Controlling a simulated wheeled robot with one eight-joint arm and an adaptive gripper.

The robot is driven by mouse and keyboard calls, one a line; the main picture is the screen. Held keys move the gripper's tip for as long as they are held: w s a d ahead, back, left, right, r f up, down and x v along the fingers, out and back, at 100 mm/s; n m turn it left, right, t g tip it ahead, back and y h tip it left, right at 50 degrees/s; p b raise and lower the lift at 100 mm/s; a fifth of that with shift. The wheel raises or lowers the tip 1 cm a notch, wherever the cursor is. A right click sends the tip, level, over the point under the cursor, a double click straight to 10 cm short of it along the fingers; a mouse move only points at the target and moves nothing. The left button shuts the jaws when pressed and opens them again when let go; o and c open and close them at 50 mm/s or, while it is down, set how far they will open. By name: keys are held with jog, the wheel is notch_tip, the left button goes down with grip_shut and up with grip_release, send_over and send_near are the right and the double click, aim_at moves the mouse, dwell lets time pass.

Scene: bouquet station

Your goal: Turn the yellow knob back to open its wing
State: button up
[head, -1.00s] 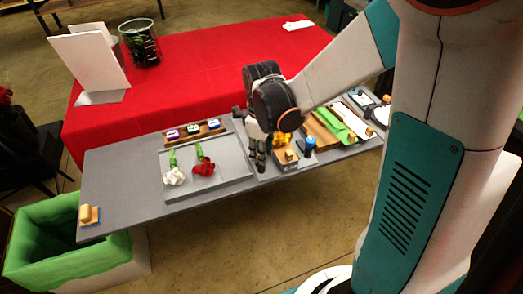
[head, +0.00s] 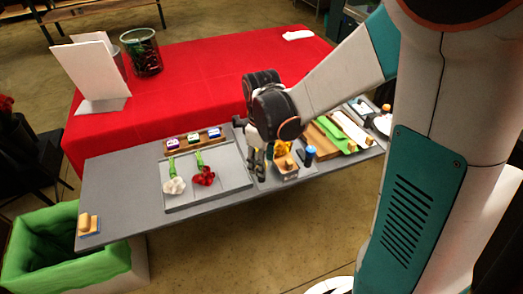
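A small grey box (head: 288,174) stands at the front edge of the grey table, just right of my gripper. A yellow piece (head: 282,147) shows at its back, partly hidden by my gripper's wrist. A tan-orange knob-like piece (head: 289,163) sits on its top. I cannot tell for sure which is the yellow knob, or how the wing stands. My gripper (head: 256,166) points down close to the left side of the box. Its fingers are small and dark here, so neither their gap nor any contact is clear.
A grey tray (head: 232,181) with a white flower (head: 174,186) and a red flower (head: 205,177) lies left of my gripper. A blue cylinder (head: 309,155) stands close right of the box. Green wrap (head: 333,136) lies farther right. The table's left part is mostly clear.

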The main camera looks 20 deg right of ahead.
notch_tip(320, 180, up, 12)
jog(key=shift+f, duration=0.15)
dwell(0.3)
jog(key=shift+s, duration=0.2)
